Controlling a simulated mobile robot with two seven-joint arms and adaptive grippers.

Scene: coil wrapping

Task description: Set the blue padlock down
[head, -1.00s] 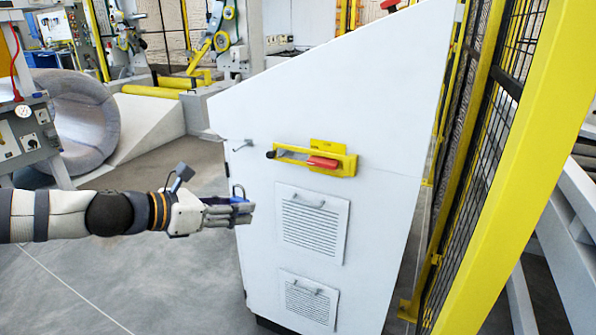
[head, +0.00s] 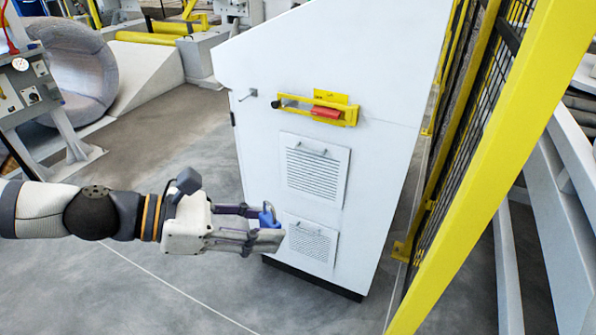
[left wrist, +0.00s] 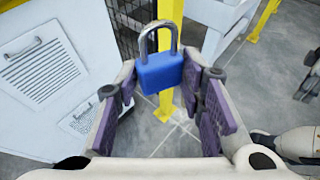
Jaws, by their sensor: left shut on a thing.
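The blue padlock (head: 267,217) is held at the fingertips of my left gripper (head: 262,226) in the head view. In the left wrist view, the padlock (left wrist: 159,72) sits upright between the purple-padded fingers of my left gripper (left wrist: 158,82), with its grey shackle on top. The left gripper is shut on it.
The white cabinet (head: 310,75) carries a yellow bracket with a red handle (head: 325,112) and two vents (head: 314,168). Yellow-framed mesh fencing (head: 470,150) stands at the right. Grey floor (head: 200,290) is open in front of the cabinet.

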